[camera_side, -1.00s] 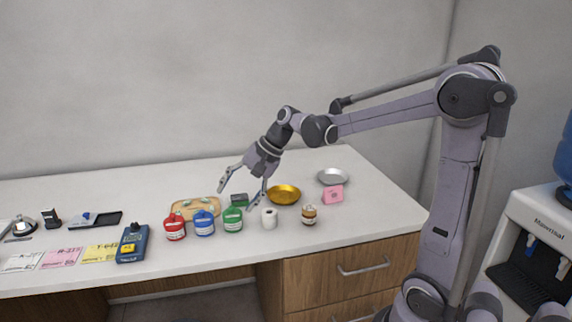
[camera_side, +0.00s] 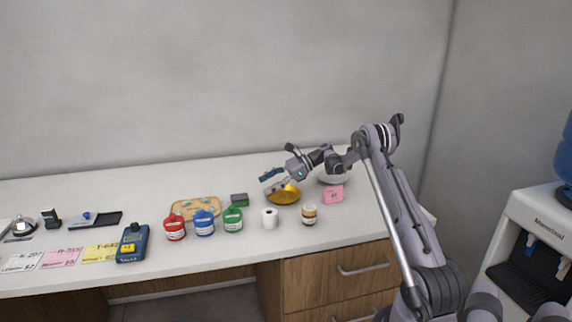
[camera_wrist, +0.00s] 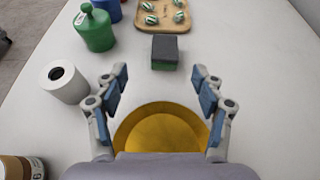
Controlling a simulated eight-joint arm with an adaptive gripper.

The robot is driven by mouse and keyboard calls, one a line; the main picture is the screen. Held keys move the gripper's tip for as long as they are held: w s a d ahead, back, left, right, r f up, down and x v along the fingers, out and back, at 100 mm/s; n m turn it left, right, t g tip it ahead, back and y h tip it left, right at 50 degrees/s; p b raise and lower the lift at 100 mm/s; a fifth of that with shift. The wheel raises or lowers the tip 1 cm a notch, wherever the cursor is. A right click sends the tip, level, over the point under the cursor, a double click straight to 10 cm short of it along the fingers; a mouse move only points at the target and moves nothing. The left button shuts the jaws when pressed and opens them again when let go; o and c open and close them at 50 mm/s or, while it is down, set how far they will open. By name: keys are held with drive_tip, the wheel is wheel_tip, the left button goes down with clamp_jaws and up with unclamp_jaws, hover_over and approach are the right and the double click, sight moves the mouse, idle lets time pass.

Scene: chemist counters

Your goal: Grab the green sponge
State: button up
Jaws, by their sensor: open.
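The green sponge (camera_side: 239,199) lies on the counter behind the green bottle, with a dark grey top and a green lower layer. In the wrist view the sponge (camera_wrist: 165,52) sits ahead of my gripper, roughly centred between the fingers and beyond their tips. My gripper (camera_side: 272,182) is open and empty, to the right of the sponge in the side view, low over the gold bowl (camera_side: 284,196). In the wrist view my gripper (camera_wrist: 158,75) has its blue-padded fingers spread wide, with the bowl (camera_wrist: 160,128) beneath.
A green bottle (camera_wrist: 95,28) and a white roll (camera_wrist: 64,82) stand left of the fingers in the wrist view. A wooden tray (camera_wrist: 163,22) with striped candies lies beyond the sponge. A brown jar (camera_side: 309,215) and pink box (camera_side: 333,194) stand to the right. Counter between fingers and sponge is clear.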

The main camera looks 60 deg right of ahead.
sight(246, 196)
drive_tip(key=shift+d+f, duration=0.25)
drive_tip(key=shift+d, duration=0.05)
drive_tip(key=shift+f, duration=0.1)
drive_tip(key=x, duration=0.5)
drive_tip(key=shift+w+a, duration=0.1)
drive_tip(key=shift+a, duration=0.05)
drive_tip(key=shift+x, duration=2.65)
drive_tip(key=shift+w, duration=0.1)
drive_tip(key=c, duration=1)
